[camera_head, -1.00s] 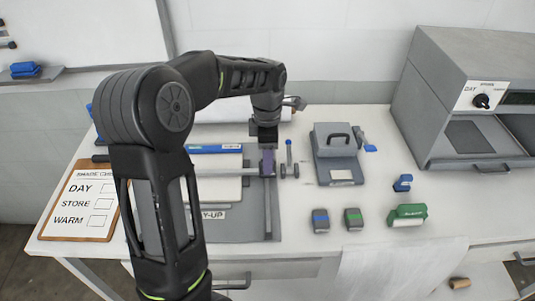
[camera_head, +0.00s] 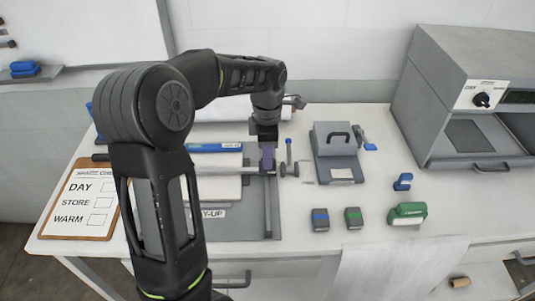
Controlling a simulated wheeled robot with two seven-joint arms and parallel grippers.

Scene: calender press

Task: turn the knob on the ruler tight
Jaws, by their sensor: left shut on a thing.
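My left gripper (camera_head: 268,160) points down over the right end of the ruler (camera_head: 226,172), a grey bar lying across the lay-up board (camera_head: 242,228). It is shut on the knob there, which its fingers mostly hide. I cannot tell how tight the knob is. Small grey round parts (camera_head: 289,170) show just right of the fingers, with a thin blue-tipped upright lever (camera_head: 289,151) beside them. My right gripper is not in view.
A grey clamp-like block with a black handle (camera_head: 337,147) stands right of the gripper. Blue and green blocks (camera_head: 407,213) lie farther right. A large grey oven-like machine (camera_head: 465,70) stands at the back right. A checklist clipboard (camera_head: 82,205) lies at the left.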

